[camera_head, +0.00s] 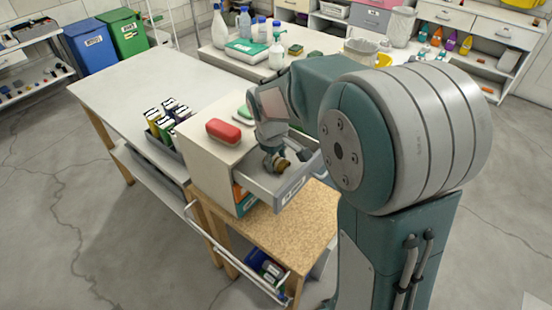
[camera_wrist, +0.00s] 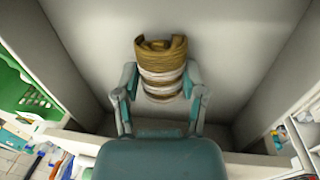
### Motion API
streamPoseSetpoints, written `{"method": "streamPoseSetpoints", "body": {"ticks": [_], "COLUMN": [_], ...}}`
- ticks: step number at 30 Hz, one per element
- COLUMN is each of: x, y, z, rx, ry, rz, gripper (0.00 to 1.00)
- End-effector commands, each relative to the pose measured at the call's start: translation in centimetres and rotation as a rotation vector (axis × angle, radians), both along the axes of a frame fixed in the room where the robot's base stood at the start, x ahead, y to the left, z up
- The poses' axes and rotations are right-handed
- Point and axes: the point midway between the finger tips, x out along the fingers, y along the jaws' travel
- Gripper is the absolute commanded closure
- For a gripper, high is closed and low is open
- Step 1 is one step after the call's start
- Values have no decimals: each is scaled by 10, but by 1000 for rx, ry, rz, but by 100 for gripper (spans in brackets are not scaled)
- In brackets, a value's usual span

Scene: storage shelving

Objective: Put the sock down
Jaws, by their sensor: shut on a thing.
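The sock (camera_wrist: 160,62) is a rolled brown bundle with pale stripes. My gripper (camera_wrist: 161,88) is shut on it in the wrist view, one finger on each side. Behind the sock is the pale floor of an open drawer (camera_wrist: 235,70). In the head view my gripper (camera_head: 273,158) is inside the open drawer (camera_head: 290,187), with a brown bit of the sock (camera_head: 281,163) showing at its tip. I cannot tell whether the sock touches the drawer floor.
The drawer juts from a white cabinet (camera_head: 200,165). A red case (camera_head: 223,130) lies on its top. Drawer walls stand close on both sides of my gripper. A cork-coloured surface (camera_head: 300,225) lies below.

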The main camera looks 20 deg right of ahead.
Motion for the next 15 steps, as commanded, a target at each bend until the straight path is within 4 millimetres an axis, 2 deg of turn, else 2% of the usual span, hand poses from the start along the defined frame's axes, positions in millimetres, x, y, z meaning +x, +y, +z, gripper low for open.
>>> {"method": "streamPoseSetpoints", "body": {"ticks": [1,2,3,4,15], "x": [0,0,0,0,0], "y": [0,0,0,0,0], "z": [-1,-2,-1,-1,-1], "rx": [0,0,0,0,0], "ry": [0,0,0,0,0], "rz": [0,0,0,0,0], "gripper": [79,42,24,12,12]}}
